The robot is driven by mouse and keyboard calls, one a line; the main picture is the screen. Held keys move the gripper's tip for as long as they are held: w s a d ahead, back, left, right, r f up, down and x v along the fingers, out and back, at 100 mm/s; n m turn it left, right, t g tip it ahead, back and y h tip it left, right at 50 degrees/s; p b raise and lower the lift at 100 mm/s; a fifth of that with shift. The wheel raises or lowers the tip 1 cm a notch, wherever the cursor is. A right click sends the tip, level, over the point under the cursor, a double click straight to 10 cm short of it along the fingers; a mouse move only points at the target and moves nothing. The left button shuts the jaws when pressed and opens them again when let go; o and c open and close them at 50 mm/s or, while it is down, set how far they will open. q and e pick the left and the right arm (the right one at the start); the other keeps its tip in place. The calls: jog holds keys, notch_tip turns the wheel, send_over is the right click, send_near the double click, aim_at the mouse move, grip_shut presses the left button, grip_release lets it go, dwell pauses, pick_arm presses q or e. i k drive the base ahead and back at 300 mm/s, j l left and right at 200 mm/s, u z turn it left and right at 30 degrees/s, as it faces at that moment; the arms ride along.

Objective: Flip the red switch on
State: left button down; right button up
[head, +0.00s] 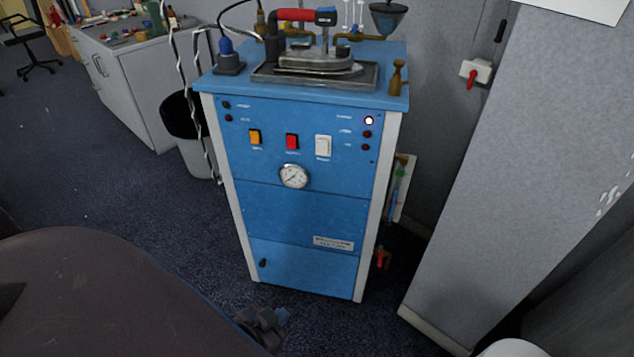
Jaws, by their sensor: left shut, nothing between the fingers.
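The red switch (292,141) is a small rocker in the middle of three switches on the front panel of a blue machine (290,215). I cannot tell its rocker position at this size. An orange switch (255,137) is to its left and a larger white switch (323,146) to its right. My left gripper (265,327) is dark, low at the bottom of the head view, below and in front of the machine. It is shut and empty, well apart from the switch. My right gripper is not in view.
A round gauge (294,176) sits below the switches. An iron with a red handle (305,50) rests on the machine top. A white wall box (477,71) with a red lever is at the right. A bin (190,130) stands left. Dark carpet (150,205) is clear in front-left.

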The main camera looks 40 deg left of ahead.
aim_at(291, 140)
jog(key=u, duration=1.3)
